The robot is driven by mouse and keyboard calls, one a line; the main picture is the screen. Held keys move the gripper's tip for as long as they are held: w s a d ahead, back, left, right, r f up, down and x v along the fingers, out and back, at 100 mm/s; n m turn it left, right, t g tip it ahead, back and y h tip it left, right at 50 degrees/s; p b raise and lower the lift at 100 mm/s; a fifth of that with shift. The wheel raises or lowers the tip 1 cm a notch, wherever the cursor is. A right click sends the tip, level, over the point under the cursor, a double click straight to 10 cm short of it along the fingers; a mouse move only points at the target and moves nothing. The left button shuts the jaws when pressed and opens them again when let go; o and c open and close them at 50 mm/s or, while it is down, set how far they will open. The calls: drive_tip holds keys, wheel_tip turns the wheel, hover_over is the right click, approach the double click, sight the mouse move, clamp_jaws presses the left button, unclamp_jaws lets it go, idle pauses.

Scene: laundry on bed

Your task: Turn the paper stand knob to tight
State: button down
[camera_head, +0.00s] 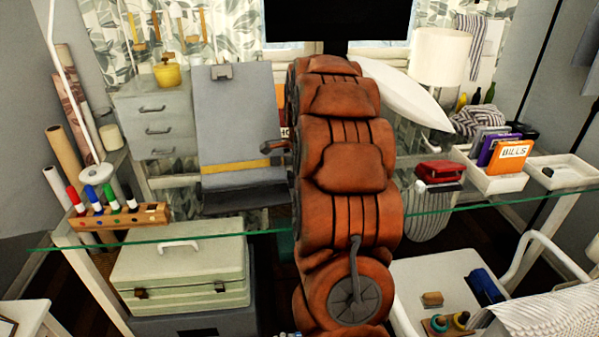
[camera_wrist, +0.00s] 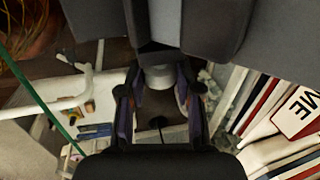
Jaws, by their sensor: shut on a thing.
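The paper stand (camera_head: 232,110) is a tilted grey board with a clip at its top and a yellow strip across its lower part. It stands on the glass desk, left of my orange arm. In the wrist view, grey panels that look like the stand's underside (camera_wrist: 165,22) fill the top. A pale round knob (camera_wrist: 158,78) sits below them, between the fingertips of my gripper (camera_wrist: 159,92). The gripper is shut on the knob. Its turn position cannot be read. In the head view my arm hides the knob and most of the gripper.
A wooden marker rack (camera_head: 120,216) stands on the glass desk (camera_head: 215,228) at left. Grey drawers (camera_head: 155,125) stand behind it. A red stapler-like object (camera_head: 440,171) and a white tray with folders (camera_head: 490,183) are at right. Books (camera_wrist: 275,110) lie close right in the wrist view.

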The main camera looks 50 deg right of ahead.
drive_tip(key=shift+w+d+r+g+y+p, duration=0.1)
drive_tip(key=shift+g+y+p, duration=0.35)
drive_tip(key=shift+g+p, duration=0.25)
drive_tip(key=shift+w+d+g+y+p, duration=0.1)
drive_tip(key=shift+g+y+p, duration=0.35)
drive_tip(key=shift+g+p, duration=0.25)
drive_tip(key=shift+g+y+p, duration=0.5)
drive_tip(key=shift+g+p, duration=0.2)
drive_tip(key=shift+p, duration=0.2)
drive_tip(key=shift+w+p, duration=0.1)
drive_tip(key=shift+p, duration=0.25)
drive_tip(key=g+y+p, duration=0.1)
drive_tip(key=p, duration=0.4)
drive_tip(key=shift+r+g, duration=0.1)
drive_tip(key=shift+g, duration=0.2)
drive_tip(key=shift+w+d+g+p, duration=0.1)
drive_tip(key=shift+g+p, duration=0.2)
drive_tip(key=shift+p, duration=0.9)
drive_tip(key=shift+f+y+p, duration=0.25)
drive_tip(key=shift+y+p, duration=0.05)
drive_tip(key=shift+p, duration=0.35)
drive_tip(key=c, duration=0.8)
unclamp_jaws()
